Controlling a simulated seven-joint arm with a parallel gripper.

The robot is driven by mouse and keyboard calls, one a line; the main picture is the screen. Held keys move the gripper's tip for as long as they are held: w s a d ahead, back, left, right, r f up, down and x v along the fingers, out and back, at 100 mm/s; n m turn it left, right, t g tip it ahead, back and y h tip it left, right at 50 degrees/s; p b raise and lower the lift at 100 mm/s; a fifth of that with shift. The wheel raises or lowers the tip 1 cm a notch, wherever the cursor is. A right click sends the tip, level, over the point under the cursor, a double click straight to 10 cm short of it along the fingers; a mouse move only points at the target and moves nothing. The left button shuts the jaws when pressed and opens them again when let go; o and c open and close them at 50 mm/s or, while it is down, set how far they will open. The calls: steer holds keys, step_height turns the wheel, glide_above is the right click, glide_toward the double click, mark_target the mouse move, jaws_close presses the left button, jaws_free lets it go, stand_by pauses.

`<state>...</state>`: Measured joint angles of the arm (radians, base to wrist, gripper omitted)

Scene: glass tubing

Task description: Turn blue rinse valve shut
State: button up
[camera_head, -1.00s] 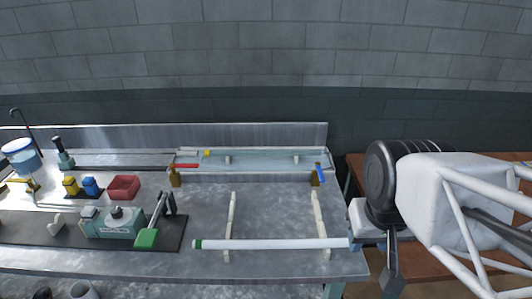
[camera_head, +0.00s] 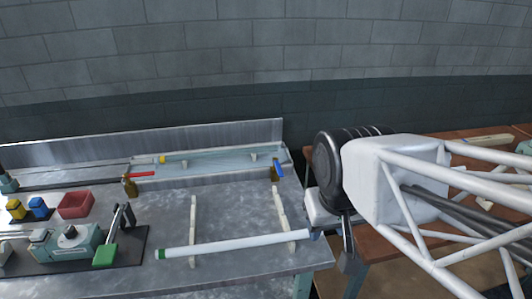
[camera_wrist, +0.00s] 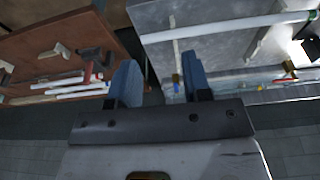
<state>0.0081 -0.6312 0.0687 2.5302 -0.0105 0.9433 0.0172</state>
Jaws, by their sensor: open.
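The blue rinse valve (camera_head: 277,170) is a blue lever on a brass body, at the right end of the shallow trough at the back of the metal bench. Its lever leans at an angle. In the wrist view a small brass fitting (camera_wrist: 177,80) shows near the right finger; I cannot be sure it is this valve. My gripper (camera_wrist: 160,80) is open with blue fingers and nothing between them. In the head view my gripper hangs off the bench's right edge, to the right of and nearer than the valve, apart from it.
A long white tube (camera_head: 235,245) with a green end lies across two pale rails (camera_head: 193,215). A red-handled valve (camera_head: 137,179) is at the trough's left end. A brown bench (camera_head: 410,210) stands right.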

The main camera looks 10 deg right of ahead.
steer(key=w, duration=0.1)
steer(key=g, duration=0.7)
glide_above(280, 170)
steer(key=w, duration=0.3)
step_height(280, 170, down, 7)
steer(key=shift+w+r, duration=0.1)
steer(key=shift+w+f, duration=0.3)
steer(key=shift+x, duration=3.9)
steer(key=shift+a, duration=0.1)
